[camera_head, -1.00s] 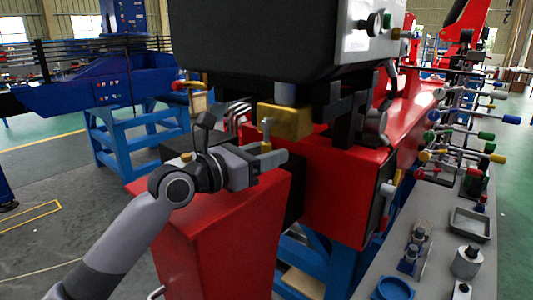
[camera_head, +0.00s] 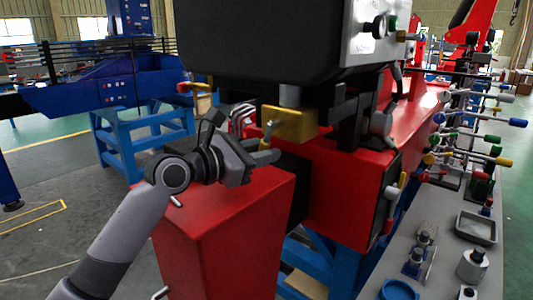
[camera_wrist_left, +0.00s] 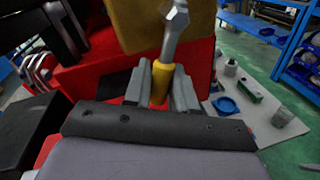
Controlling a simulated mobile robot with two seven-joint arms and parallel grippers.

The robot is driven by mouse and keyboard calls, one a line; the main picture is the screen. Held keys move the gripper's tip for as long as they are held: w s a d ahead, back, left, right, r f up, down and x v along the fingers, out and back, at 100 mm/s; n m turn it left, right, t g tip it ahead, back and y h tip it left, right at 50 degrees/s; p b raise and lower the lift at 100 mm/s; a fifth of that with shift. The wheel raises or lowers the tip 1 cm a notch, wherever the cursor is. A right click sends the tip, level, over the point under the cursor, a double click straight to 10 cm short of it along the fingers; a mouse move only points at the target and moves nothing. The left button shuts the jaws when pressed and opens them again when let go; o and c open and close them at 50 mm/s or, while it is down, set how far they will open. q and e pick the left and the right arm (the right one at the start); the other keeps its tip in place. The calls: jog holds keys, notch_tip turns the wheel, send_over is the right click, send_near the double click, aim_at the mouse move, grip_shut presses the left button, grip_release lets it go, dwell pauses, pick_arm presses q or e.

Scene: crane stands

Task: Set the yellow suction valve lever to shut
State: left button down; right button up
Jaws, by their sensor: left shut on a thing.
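The suction valve lever shows in the left wrist view as a metal shaft with a yellow grip (camera_wrist_left: 159,84). It hangs in front of a yellow block (camera_wrist_left: 138,22). In the head view the metal shaft (camera_head: 268,132) stands in front of the yellow block (camera_head: 289,124), and its grip is mostly hidden by my fingers. My left gripper (camera_head: 264,157) is shut on the yellow grip; in the left wrist view its fingers (camera_wrist_left: 160,88) lie on both sides of it. My right gripper is not in view.
A red housing (camera_head: 230,215) stands just below my left arm. A large black box (camera_head: 265,45) overhangs the lever. Bent grey pipes (camera_head: 241,118) stand left of it. At right a grey bench (camera_head: 440,245) carries a tray (camera_head: 476,228), a blue dish (camera_head: 398,289) and several coloured levers.

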pick_arm(q)
jog(key=c, duration=1.1)
grip_release()
jog(key=shift+a, duration=0.1)
jog(key=shift+o, duration=0.2)
